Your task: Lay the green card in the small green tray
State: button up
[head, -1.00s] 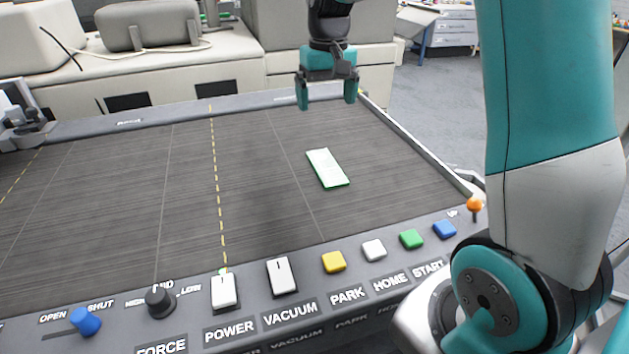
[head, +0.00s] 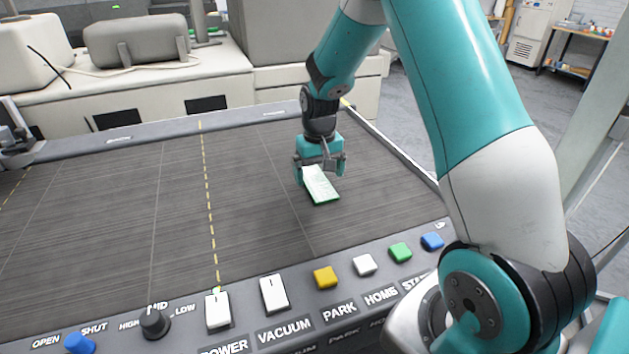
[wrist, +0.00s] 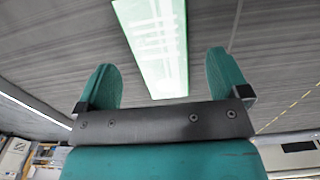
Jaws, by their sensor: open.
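The green card (head: 321,187) is a pale slab with green edges, lying on the dark flat bed of the machine. My gripper (head: 319,170) is low over the card's far end, with its fingers apart on either side of it. In the wrist view the card (wrist: 157,45) reaches between and beyond the two green fingertips (wrist: 162,78), with a gap on both sides. The gripper is open and holds nothing. I cannot make out the small green tray in these views.
The dark bed (head: 110,220) is bare to the left of the card. Along its front edge runs a control panel with switches, a yellow button (head: 325,277), a green button (head: 400,252) and a blue knob (head: 80,343). Pale machine housings (head: 150,90) stand behind.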

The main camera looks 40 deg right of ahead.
aim_at(316, 183)
jog(key=shift+f, duration=1.35)
jog(key=c, duration=1.1)
jog(key=shift+o, duration=0.2)
jog(key=shift+r, duration=0.1)
